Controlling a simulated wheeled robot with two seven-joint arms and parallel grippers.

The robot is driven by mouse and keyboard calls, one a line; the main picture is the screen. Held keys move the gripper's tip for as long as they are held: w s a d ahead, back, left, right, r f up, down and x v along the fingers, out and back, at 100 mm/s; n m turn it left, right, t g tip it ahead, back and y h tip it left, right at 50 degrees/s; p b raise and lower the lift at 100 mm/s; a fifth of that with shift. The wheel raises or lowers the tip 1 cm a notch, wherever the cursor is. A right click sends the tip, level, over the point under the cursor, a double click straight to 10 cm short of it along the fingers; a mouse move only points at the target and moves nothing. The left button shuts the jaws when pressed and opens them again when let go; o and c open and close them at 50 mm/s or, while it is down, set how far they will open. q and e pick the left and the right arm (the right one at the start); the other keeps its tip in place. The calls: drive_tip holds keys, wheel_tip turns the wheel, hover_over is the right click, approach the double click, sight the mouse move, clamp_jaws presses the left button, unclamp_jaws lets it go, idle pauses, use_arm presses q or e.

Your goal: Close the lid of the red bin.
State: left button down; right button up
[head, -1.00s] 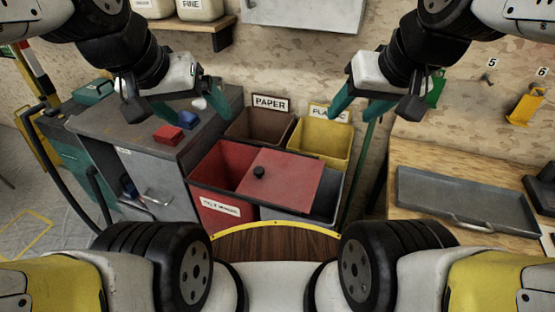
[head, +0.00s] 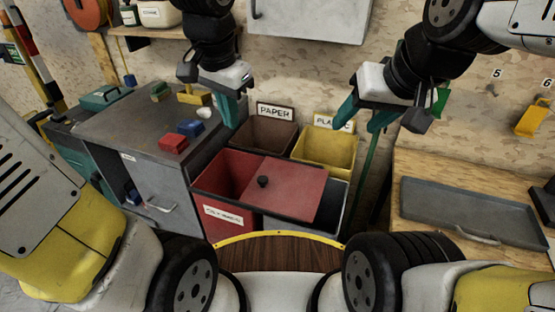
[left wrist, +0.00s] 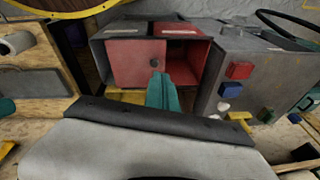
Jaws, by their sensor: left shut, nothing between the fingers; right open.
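The red bin (head: 228,215) stands in the lower middle of the head view. Its flat red lid (head: 299,189) with a black knob (head: 263,181) is shifted right, leaving the left part of the bin open and overhanging the grey bin beside it. In the left wrist view, the lid (left wrist: 128,66) and knob (left wrist: 154,62) show next to the bin's open part (left wrist: 184,62). My left gripper (head: 231,121) is shut and empty, above and behind the bin, apart from the lid; its teal fingers (left wrist: 165,90) point toward it. My right gripper (head: 359,121) is open above the yellow bin.
Behind are a brown PAPER bin (head: 263,133) and a yellow bin (head: 325,148). A grey bin (head: 334,212) is at the lid's right. A grey cabinet (head: 120,135) with small blocks stands left, and a grey tray (head: 467,207) lies on the wooden bench at right.

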use_arm(q)
drive_tip(key=w+d+f+m+g+y, duration=0.2)
drive_tip(key=w+d+f+m+y, duration=0.3)
drive_tip(key=w+d+f+m, duration=0.45)
drive_tip(key=m+t+y, duration=0.1)
drive_tip(key=m+y, duration=0.2)
drive_tip(key=m, duration=0.1)
approach(277, 188)
drive_tip(key=shift+w+a+f, duration=0.15)
drive_tip(key=shift+a+f, duration=0.75)
drive_tip(key=shift+a, duration=0.35)
drive_tip(key=a, duration=0.3)
drive_tip(key=shift+w+a+f, duration=0.1)
drive_tip(key=shift+w+f, duration=0.2)
drive_tip(key=shift+w, duration=0.05)
drive_tip(key=shift+w+a, duration=0.1)
drive_tip(key=shift+a, duration=0.25)
drive_tip(key=w+a, duration=0.3)
drive_tip(key=a, duration=0.6)
drive_tip(key=w+a, duration=0.3)
drive_tip(key=a, duration=0.6)
drive_tip(key=shift+w, duration=0.25)
drive_tip(key=shift+a, duration=0.1)
